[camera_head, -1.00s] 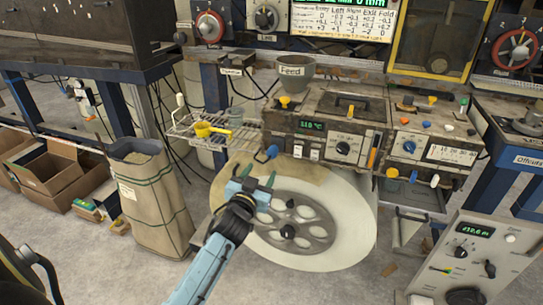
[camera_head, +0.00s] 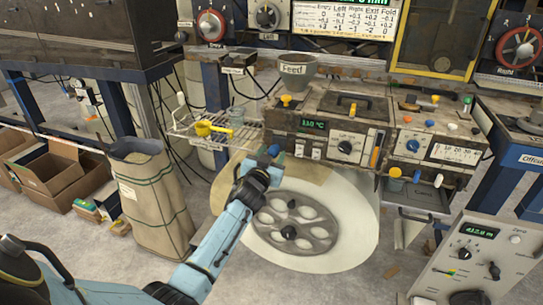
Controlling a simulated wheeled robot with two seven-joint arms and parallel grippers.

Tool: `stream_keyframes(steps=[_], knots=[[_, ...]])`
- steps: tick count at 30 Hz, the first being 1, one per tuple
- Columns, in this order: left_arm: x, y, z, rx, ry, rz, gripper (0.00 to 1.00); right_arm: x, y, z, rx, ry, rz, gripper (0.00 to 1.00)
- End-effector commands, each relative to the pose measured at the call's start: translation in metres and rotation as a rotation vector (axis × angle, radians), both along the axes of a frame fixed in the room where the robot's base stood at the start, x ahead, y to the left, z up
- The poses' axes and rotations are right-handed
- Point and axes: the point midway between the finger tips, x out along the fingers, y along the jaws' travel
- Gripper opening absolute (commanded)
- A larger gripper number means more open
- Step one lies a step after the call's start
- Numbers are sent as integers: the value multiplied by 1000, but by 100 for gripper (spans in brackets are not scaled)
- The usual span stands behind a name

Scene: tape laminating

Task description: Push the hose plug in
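A blue knob-like piece (camera_head: 274,150), which may be the hose plug, sticks out from the lower left corner of the laminating machine (camera_head: 312,110). My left gripper (camera_head: 262,158) is right at it, in front of the large white reel. The wrist hides most of the fingers, so I cannot tell whether they are open or shut, or whether they touch the blue piece. How deep the plug sits is hidden. My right gripper is not in view.
The large white reel (camera_head: 345,220) stands below the machine. A wire rack (camera_head: 190,127) with a yellow scoop (camera_head: 205,128) is left of the gripper. A sack (camera_head: 155,205) and cardboard boxes (camera_head: 62,172) stand on the floor at left. A grey control box (camera_head: 475,262) is at lower right.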

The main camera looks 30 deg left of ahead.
Motion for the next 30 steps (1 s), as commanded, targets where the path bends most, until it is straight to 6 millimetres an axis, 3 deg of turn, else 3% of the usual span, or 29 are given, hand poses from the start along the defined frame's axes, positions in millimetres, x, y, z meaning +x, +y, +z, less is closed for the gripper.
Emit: stream_keyframes(steps=[1, 10, 16, 23, 30], knots=[[0, 0, 0, 0, 0, 0, 38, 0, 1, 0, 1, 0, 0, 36], [0, 0, 0, 0, 0, 0, 0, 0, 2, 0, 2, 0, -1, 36], [2, 1, -1, 0, 0, 0, 0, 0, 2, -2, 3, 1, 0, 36], [23, 6, -1, -2, -1, 1, 0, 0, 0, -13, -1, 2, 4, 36], [24, 6, 1, -1, 0, 1, 0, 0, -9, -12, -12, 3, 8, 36]])
